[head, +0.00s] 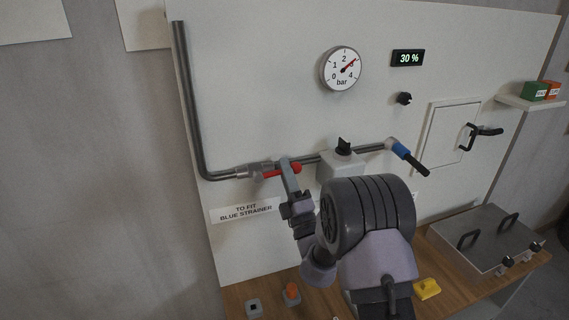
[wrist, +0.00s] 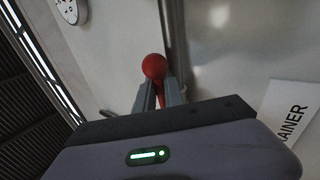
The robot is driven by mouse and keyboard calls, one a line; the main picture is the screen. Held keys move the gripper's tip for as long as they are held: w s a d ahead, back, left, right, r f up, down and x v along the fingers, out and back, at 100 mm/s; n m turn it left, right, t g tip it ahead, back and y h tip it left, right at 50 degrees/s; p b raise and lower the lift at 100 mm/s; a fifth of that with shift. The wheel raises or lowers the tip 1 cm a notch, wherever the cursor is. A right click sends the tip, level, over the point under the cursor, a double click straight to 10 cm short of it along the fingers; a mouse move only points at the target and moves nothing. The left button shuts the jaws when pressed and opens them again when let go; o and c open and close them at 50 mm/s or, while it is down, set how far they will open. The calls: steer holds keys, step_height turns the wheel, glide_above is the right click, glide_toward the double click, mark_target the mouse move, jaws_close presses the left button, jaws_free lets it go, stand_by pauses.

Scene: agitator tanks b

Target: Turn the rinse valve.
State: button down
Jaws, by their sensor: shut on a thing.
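A valve with a red lever handle (head: 274,173) sits on the horizontal grey pipe at the left of the white panel. My gripper (head: 288,168) reaches up to this handle and is shut on it. In the wrist view the rounded red end of the handle (wrist: 154,66) stands out between and above the two fingers (wrist: 160,94). The handle lies roughly along the pipe in the head view. The fingers hide part of the handle, and my arm covers part of the panel below. No label naming the rinse valve is readable.
A grey box with a black knob (head: 343,147) and a blue-collared pipe end (head: 400,150) are to the right. A pressure gauge (head: 341,69) and a "30 %" display (head: 408,58) are above. A wooden bench (head: 330,301) below holds small parts and a metal lidded box (head: 487,240).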

steer(key=shift+f+m+h, duration=0.25)
steer(key=shift+m+h, duration=0.35)
steer(key=shift+m, duration=0.2)
steer(key=shift+t, duration=0.3)
steer(key=c, duration=1.4)
jaws_free()
steer(key=shift+f, duration=0.1)
steer(key=shift+c, duration=0.2)
steer(key=b+v, duration=1.5)
steer(key=v, duration=0.2)
steer(key=shift+s, duration=0.3)
